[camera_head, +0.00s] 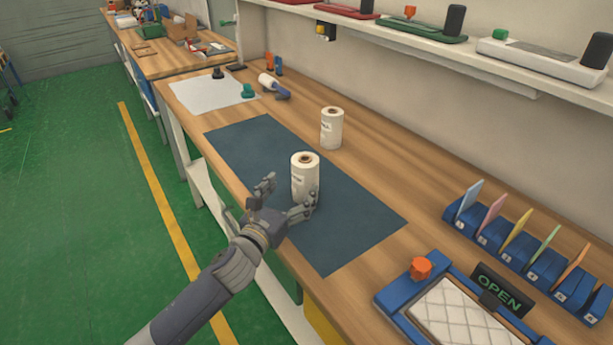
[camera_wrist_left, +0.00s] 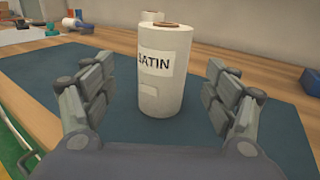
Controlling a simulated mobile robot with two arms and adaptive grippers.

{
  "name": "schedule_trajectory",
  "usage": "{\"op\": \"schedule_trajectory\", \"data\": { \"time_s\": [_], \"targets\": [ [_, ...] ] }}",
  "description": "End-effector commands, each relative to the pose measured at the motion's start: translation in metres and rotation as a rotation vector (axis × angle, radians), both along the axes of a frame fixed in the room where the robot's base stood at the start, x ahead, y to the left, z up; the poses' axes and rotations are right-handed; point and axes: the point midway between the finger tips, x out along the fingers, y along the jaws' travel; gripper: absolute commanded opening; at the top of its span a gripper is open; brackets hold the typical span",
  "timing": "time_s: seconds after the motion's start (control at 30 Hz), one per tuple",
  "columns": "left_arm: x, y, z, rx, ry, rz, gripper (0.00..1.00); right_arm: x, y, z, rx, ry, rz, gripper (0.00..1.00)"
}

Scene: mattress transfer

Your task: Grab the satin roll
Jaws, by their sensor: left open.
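The satin roll (camera_head: 304,178) is a white upright cylinder with a brown core, standing on the dark blue mat (camera_head: 350,215). In the left wrist view the roll (camera_wrist_left: 163,95) shows a label reading "SATIN". My left gripper (camera_head: 285,197) is open at the roll's near side, one finger in front of the roll's lower right part in the head view. In the left wrist view the fingers (camera_wrist_left: 160,100) stand apart on both sides of the roll, with gaps between. My right gripper is not in view.
A second white roll (camera_head: 331,128) stands behind on the wooden bench (camera_head: 370,165). A blue rack with coloured cards (camera_head: 520,240) and a blue-framed quilted pad (camera_head: 455,315) lie to the right. A shelf (camera_head: 440,50) runs along the wall above.

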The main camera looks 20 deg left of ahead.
Motion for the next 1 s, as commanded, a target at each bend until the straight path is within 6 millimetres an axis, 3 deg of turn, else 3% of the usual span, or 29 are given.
{"op": "schedule_trajectory", "data": {
  "time_s": [0.1, 0.2, 0.7, 1.0],
  "targets": [
    [0.014, -0.002, 0.001, -0.003, 0.0, 0.001, 0.79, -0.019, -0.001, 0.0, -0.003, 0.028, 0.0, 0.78],
    [0.019, -0.003, 0.0, -0.001, 0.001, 0.001, 0.79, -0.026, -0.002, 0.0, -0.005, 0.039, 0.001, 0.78],
    [0.068, -0.013, 0.001, -0.002, 0.001, 0.001, 0.79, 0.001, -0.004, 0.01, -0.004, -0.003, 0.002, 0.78],
    [0.07, -0.014, 0.0, -0.002, 0.001, 0.0, 0.77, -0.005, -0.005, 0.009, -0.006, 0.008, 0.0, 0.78]
  ]
}}
